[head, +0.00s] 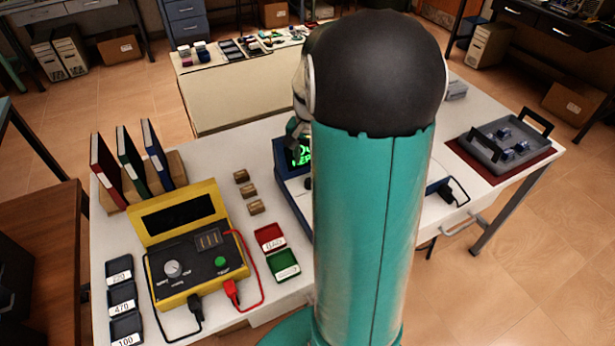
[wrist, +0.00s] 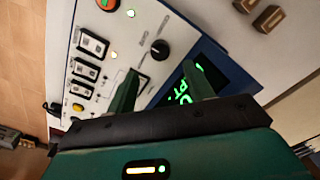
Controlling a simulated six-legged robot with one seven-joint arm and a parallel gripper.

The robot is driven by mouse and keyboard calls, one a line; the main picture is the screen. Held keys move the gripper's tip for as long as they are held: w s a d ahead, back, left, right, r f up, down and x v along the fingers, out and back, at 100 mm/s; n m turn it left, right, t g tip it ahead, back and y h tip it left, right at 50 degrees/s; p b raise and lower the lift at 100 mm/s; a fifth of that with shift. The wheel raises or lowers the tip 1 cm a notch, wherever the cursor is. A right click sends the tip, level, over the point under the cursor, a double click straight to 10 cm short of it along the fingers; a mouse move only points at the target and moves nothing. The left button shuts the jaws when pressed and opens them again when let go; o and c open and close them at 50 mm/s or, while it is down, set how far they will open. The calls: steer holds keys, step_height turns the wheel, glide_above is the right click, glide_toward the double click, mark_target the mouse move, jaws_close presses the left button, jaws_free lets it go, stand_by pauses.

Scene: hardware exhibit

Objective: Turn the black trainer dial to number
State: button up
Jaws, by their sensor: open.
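The black trainer dial (wrist: 160,49) is a round knob on the white panel of the blue-edged trainer (wrist: 181,37) in the wrist view. My gripper (wrist: 160,72) is open, with its two dark green fingers apart. The dial appears just beyond and between the fingertips; I cannot tell whether they touch it. A dark screen with green characters (wrist: 205,82) lies beside the dial, partly behind the right finger. In the head view the trainer's blue edge (head: 281,160) shows left of my arm, which hides most of the trainer and the dial.
A yellow tester box (head: 205,290) with leads stands left on the table, near small brown blocks (head: 249,191). A grey tray (head: 510,145) sits at right.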

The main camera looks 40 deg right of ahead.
mark_target(310, 183)
step_height(310, 183, down, 8)
steer(key=shift+r, duration=0.15)
steer(key=c, duration=1)
